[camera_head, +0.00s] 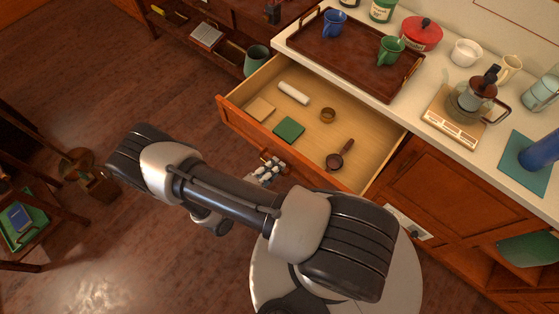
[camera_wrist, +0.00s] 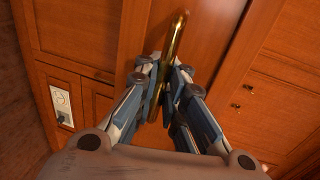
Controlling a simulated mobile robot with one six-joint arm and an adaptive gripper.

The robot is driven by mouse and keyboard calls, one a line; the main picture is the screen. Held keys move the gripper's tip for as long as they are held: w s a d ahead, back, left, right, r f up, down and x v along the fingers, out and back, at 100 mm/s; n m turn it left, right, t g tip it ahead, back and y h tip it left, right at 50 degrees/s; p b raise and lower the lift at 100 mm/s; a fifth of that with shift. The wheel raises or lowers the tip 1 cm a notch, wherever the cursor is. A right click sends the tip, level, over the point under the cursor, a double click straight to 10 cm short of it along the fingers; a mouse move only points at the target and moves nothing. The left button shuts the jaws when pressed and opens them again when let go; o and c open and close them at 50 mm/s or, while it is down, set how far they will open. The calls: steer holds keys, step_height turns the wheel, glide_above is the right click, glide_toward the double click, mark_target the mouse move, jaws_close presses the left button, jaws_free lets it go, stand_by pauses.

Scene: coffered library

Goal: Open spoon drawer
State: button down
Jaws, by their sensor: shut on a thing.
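The wooden drawer (camera_head: 365,120) stands pulled out from under the white counter, its inside showing in the head view. In it lie a white roll (camera_head: 293,92), a tan square (camera_head: 260,108), a green square (camera_head: 288,130), a small brown ring-shaped thing (camera_head: 328,115) and a dark scoop-like thing with a wooden handle (camera_head: 340,155). My gripper (camera_head: 268,168) is at the drawer's front. In the wrist view my gripper (camera_wrist: 165,85) is shut on the brass handle (camera_wrist: 178,40), whose far end sticks out beyond the fingers. My arm hides part of the cabinet below.
On the counter (camera_head: 408,107) are a brown tray (camera_head: 345,62) with blue and green mugs, a red pot (camera_head: 421,35) and a coffee maker (camera_head: 474,97) on a scale. A low wooden table (camera_head: 40,240) stands at left. Open floor (camera_head: 110,90) lies between.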

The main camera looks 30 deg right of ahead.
steer(key=c, duration=1.7)
jaws_free()
steer(key=v, duration=1.2)
steer(key=shift+w, duration=0.1)
